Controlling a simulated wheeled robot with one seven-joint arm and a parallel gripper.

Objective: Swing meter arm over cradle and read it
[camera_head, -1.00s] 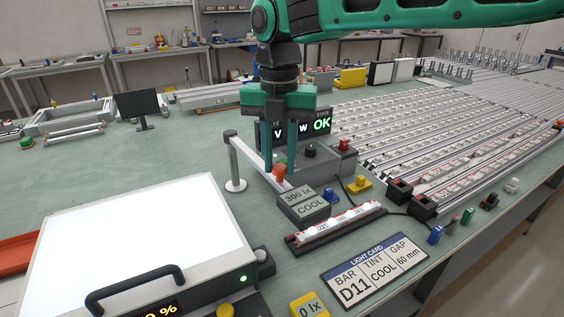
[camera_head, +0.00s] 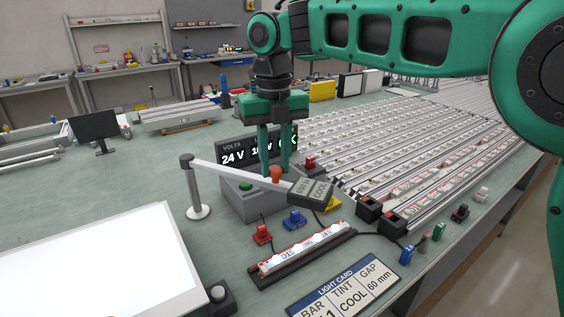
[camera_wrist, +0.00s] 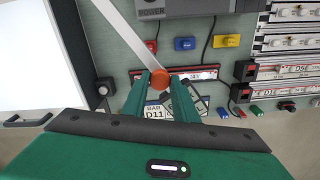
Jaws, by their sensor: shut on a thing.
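The meter arm is a white bar (camera_head: 235,174) on a grey post (camera_head: 198,196), with a dark meter head (camera_head: 311,192) at its free end. The head's screen reads COOL and what looks like 650 lx. My gripper (camera_head: 275,172) is shut on the arm's orange knob (camera_wrist: 160,79). The cradle (camera_head: 256,281) is a dark low tray holding a lit light bar (camera_head: 300,249). In the head view the meter head appears behind the cradle's right part; I cannot tell whether it is directly above. In the wrist view, my fingers partly hide the head.
A grey power unit (camera_head: 236,203) stands behind my fingers. Red (camera_head: 262,233), blue (camera_head: 294,219) and yellow (camera_head: 331,204) push-buttons sit near the cradle. The light card (camera_head: 345,288) lies in front, reading COOL, 60 mm. A bright light panel (camera_head: 95,260) fills the left front.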

